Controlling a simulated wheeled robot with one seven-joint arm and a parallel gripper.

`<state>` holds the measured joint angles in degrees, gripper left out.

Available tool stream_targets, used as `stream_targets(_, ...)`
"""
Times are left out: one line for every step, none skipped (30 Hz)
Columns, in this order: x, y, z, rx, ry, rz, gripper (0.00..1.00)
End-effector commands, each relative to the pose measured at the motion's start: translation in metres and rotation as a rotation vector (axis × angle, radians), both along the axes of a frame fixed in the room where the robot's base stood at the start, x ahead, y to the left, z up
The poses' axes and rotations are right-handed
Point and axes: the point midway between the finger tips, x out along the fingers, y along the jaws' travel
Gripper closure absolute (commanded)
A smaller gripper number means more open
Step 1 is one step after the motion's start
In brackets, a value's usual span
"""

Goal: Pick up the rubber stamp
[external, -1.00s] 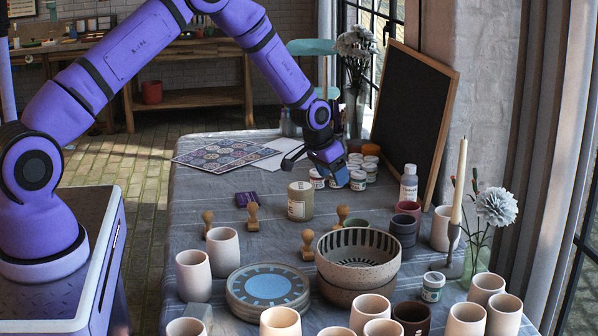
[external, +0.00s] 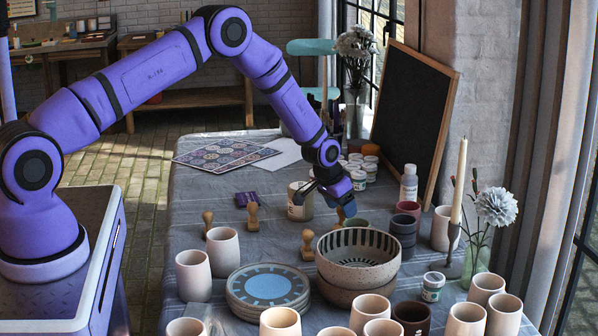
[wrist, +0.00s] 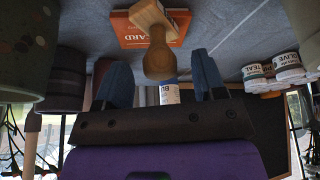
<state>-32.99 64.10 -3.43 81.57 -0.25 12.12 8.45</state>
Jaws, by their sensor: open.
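In the wrist view a wooden rubber stamp (wrist: 160,58), with a rounded knob handle and a square block, is at top centre. It is in front of my gripper (wrist: 162,82), whose blue fingers stand apart on either side of its line with nothing held between them. In the external view my gripper (external: 326,200) is low over the table, and the stamp by it is hidden. Other wooden stamps (external: 253,216) (external: 208,221) (external: 307,246) stand to the left and in front.
A red-orange card packet (wrist: 130,32) is by the stamp. The speckled bowl (external: 358,272) stands close in front of my gripper, a tan jar (external: 301,212) to its left, dark cups (external: 402,236) to its right. Paint jars (wrist: 285,66) and a white bottle (external: 409,180) are behind.

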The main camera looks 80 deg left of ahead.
Motion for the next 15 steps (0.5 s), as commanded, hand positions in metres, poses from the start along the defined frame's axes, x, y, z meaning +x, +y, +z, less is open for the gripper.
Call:
stream_targets(0.0024,0.0009,-0.0059,0.000,0.000,0.000,0.36)
stream_targets(0.0031,0.0012,-0.0084,0.000,0.000,0.000,0.36)
stream_targets(0.0042,0.0016,-0.0107,0.000,0.000,0.000,0.36)
stream_targets(0.0049,0.0021,-0.0119,0.000,-0.001,0.000,0.36)
stream_targets(0.0054,0.0023,-0.0127,0.000,-0.001,0.000,0.36)
stream_targets(0.0059,0.0025,-0.0135,0.000,-0.001,0.000,0.36)
stream_targets(0.0061,0.0026,-0.0138,0.000,-0.001,0.000,0.36)
stream_targets(0.0060,0.0025,-0.0140,0.000,-0.001,0.000,0.36)
stream_targets(0.0060,0.0026,-0.0140,0.000,-0.001,0.000,0.36)
stream_targets(0.0060,0.0025,-0.0139,0.000,-0.001,0.000,0.36)
stream_targets(0.0059,0.0025,-0.0138,0.000,-0.001,0.000,0.36)
stream_targets(0.0059,0.0025,-0.0138,0.000,-0.001,0.000,0.36)
stream_targets(0.0059,0.0025,-0.0138,0.000,-0.001,0.000,0.39)
stream_targets(0.0059,0.0025,-0.0138,0.000,-0.001,0.000,0.45)
stream_targets(0.0058,0.0025,-0.0137,0.000,-0.001,0.000,0.55)
